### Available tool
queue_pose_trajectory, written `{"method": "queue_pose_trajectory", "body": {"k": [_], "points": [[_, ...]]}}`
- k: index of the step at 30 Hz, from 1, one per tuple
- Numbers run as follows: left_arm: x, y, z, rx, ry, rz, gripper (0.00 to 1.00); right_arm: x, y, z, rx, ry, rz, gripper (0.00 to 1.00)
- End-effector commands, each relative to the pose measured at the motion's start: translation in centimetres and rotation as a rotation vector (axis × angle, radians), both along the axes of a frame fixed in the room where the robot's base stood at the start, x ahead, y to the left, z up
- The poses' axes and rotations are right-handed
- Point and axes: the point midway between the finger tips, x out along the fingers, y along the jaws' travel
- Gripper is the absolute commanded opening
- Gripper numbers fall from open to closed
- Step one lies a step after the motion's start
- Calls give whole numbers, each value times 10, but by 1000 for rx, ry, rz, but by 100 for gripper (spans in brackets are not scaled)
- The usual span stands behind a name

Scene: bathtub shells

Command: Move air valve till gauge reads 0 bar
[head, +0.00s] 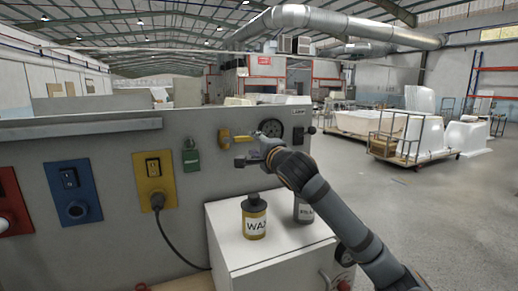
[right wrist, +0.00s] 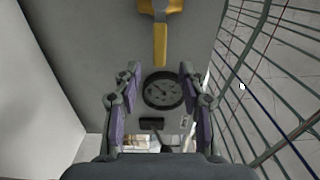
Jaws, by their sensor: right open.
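The yellow air valve (head: 225,138) is on the grey panel, its yellow handle (head: 243,139) pointing right towards the round, dark gauge (head: 272,128). In the right wrist view the handle (right wrist: 160,45) runs down from the valve (right wrist: 162,8) towards the gauge (right wrist: 163,90), whose reading is too small to make out. My right gripper (head: 243,154) is open and empty in front of the panel, just below the handle in the head view. In the right wrist view the gauge lies between its spread fingers (right wrist: 157,98). My left gripper is out of view.
A white cabinet (head: 232,248) below carries a yellow WAX bottle (head: 254,216) and a grey bottle (head: 303,209) near my right arm. A green box (head: 190,157), a yellow switch (head: 155,180) with a black cable and a blue switch (head: 72,192) sit left on the panel.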

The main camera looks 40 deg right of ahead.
Motion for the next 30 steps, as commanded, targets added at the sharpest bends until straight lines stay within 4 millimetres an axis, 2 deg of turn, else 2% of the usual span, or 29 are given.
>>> {"method": "queue_pose_trajectory", "body": {"k": [1,3,12,30], "points": [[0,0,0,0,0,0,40,-8,4,-1,-13,7,1,42],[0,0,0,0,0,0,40,-14,-2,0,-9,0,-11,42],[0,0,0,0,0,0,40,-31,4,0,-6,-2,-7,42],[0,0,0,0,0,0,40,-34,9,-1,1,2,2,42]]}}
